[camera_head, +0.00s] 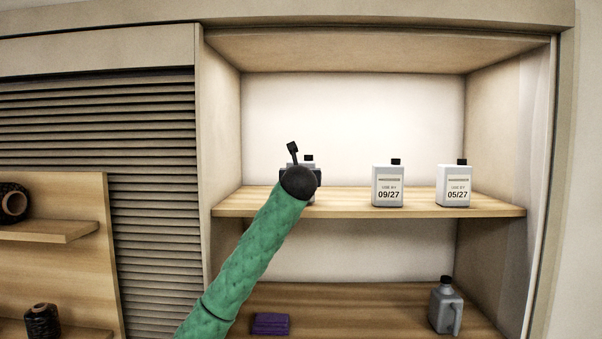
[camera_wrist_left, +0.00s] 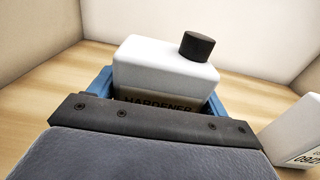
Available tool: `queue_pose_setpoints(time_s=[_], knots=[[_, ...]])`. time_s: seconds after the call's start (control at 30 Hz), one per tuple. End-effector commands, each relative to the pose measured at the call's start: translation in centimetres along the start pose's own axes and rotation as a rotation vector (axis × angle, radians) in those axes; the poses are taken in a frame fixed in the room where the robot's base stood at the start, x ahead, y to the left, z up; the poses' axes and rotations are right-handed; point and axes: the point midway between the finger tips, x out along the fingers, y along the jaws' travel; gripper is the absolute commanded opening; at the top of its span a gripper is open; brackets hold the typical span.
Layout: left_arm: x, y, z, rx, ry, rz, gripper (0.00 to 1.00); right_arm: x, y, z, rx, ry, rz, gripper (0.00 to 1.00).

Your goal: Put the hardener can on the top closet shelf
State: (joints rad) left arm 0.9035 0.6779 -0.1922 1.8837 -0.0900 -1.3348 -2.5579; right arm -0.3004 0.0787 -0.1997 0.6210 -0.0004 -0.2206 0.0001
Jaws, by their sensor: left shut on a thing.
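The hardener can (camera_wrist_left: 165,66) is a white can with a black cap, with the word HARDENER partly hidden behind my gripper body in the left wrist view. My left gripper (camera_wrist_left: 158,85) is shut on it, with blue fingers at both its sides. In the head view my green left arm reaches up to the left part of the top closet shelf (camera_head: 345,208), and the can (camera_head: 309,164) is mostly hidden behind the gripper (camera_head: 300,175). The can looks upright at the shelf; whether its base touches the board cannot be told. My right gripper is not in view.
Two white cans marked 09/27 (camera_head: 388,187) and 05/27 (camera_head: 454,187) stand to the right on the same shelf. Below are a grey jug (camera_head: 445,306) and a purple block (camera_head: 270,324). The closet's left wall (camera_head: 222,130) is close to my gripper.

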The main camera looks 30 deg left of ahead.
Motion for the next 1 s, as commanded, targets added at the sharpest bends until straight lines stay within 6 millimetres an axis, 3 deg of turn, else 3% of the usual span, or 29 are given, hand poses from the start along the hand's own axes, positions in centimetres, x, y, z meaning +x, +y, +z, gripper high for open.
queue_pose_setpoints(time_s=[0.53,0.57,0.63,0.67,1.0], knots=[[-0.02,0.06,-0.82,0.001,-0.001,0.001,0.40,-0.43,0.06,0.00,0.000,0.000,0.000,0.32],[0.00,0.03,-0.91,0.000,0.001,0.000,0.81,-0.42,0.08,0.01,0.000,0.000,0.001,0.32],[0.00,0.02,-0.89,0.000,0.001,0.000,0.95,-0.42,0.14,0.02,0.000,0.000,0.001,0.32],[-0.01,0.02,-0.89,0.000,0.001,0.000,0.99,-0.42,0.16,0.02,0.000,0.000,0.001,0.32],[-0.01,0.01,-0.67,-0.001,0.000,0.000,0.99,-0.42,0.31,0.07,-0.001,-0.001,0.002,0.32]])
